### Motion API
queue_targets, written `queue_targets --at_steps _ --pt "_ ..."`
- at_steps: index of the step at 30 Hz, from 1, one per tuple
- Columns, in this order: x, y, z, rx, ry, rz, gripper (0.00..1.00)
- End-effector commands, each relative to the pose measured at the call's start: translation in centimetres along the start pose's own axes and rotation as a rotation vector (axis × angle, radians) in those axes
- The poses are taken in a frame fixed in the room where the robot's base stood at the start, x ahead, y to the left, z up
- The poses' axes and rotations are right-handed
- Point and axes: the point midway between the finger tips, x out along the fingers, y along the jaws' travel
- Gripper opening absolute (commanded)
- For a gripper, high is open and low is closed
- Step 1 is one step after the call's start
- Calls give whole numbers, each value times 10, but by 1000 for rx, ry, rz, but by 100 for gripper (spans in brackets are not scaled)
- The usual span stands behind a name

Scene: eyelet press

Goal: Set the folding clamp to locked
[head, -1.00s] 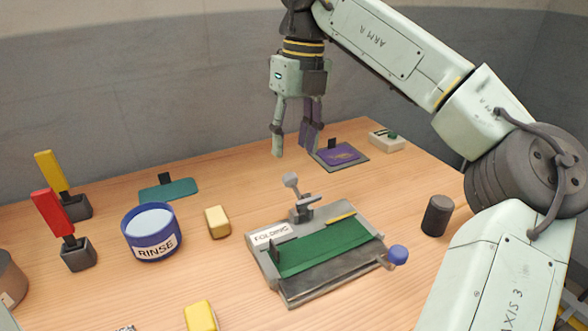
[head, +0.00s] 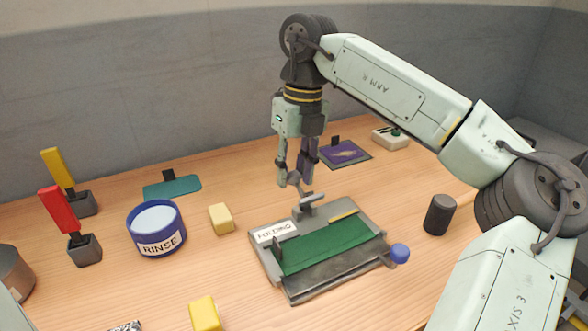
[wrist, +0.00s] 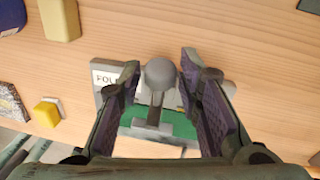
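The folding clamp (head: 312,205) is a small grey lever clamp at the back edge of a grey fixture labelled FOLDING (head: 276,232). Its lever stands raised, with a round grey knob at the end. In the wrist view the knob (wrist: 160,73) lies between my two fingers, with a gap on each side. My gripper (head: 297,174) points down over the clamp at the lever's height; it also shows in the wrist view (wrist: 160,80). It is open and holds nothing. The fingers partly hide the knob in the head view.
The fixture carries a green strip (head: 325,245) and a blue knob (head: 400,252) at its right. A dark cylinder (head: 439,215) stands right. A yellow block (head: 221,218), the RINSE pot (head: 157,243) and red (head: 58,210) and yellow (head: 57,172) levers stand left.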

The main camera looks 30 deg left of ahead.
Motion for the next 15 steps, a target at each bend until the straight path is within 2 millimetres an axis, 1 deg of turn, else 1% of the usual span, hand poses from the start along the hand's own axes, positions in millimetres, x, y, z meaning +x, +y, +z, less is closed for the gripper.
queue_targets --at_steps 1,2,13,15 --pt "0 0 0 0 0 0 27" --pt "0 0 0 0 0 0 25" --pt "0 0 0 0 0 0 0" --pt "0 0 0 0 0 0 0"
